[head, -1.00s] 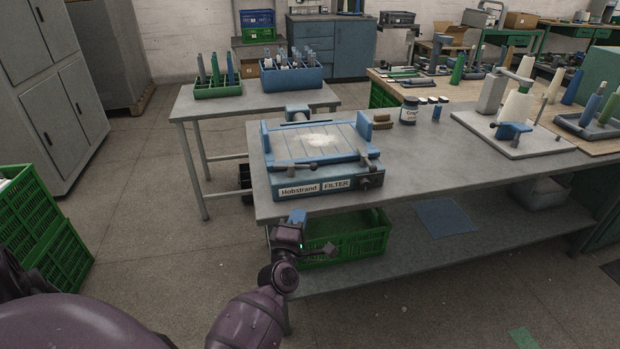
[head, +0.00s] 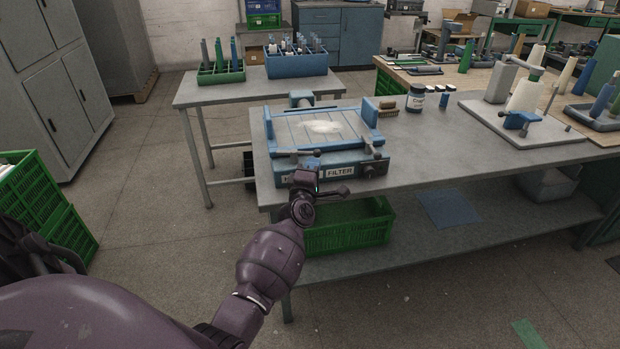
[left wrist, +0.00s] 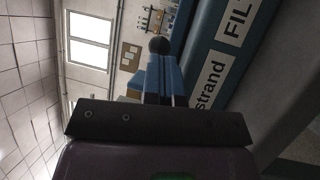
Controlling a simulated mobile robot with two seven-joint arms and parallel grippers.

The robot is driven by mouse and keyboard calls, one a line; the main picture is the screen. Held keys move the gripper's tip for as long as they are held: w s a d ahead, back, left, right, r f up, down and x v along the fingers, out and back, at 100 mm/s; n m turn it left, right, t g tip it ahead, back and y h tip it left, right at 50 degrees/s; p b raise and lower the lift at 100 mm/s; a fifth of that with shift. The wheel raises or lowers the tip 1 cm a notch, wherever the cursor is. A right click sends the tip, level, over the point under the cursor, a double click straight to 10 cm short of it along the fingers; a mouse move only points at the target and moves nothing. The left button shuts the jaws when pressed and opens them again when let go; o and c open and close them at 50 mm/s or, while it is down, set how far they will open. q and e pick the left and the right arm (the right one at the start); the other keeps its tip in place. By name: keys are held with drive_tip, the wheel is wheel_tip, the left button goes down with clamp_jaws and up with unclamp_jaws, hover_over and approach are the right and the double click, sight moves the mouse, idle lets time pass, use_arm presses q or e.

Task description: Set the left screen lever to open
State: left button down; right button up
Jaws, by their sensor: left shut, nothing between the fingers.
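The blue Hobstrand FILTER unit (head: 339,173) sits at the bench's left end, with a slatted top holding a pale heap. The left screen lever (head: 290,154), a dark bar with a ball end, lies sideways along its front edge. A second lever (head: 370,150) is at the right. My left gripper (head: 309,166) is shut and empty in front of the unit, just below the left lever's ball. In the left wrist view, the blue fingers (left wrist: 157,82) point at a dark ball knob (left wrist: 158,45); I cannot tell whether they touch. My right gripper is out of view.
The grey bench (head: 430,150) also holds a jar (head: 415,101), a brush (head: 387,108) and a cone stand (head: 530,130). A green crate (head: 345,233) sits on the shelf below. A side table (head: 215,98) with bobbin trays stands behind.

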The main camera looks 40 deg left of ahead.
use_arm(q)
drive_tip(key=shift+w+a+r, duration=0.1)
drive_tip(key=shift+w+a, duration=0.15)
drive_tip(key=shift+w, duration=0.3)
drive_tip(key=shift+r, duration=0.1)
drive_tip(key=shift+w+r+n+g+y+p, duration=0.15)
drive_tip(key=shift+w+n+g+y+p, duration=0.3)
drive_tip(key=shift+y, duration=0.35)
drive_tip(key=shift+w, duration=0.1)
drive_tip(key=shift+w+a+f, duration=0.2)
drive_tip(key=shift+w+f, duration=0.05)
drive_tip(key=shift+w, duration=0.15)
drive_tip(key=shift+d, duration=0.1)
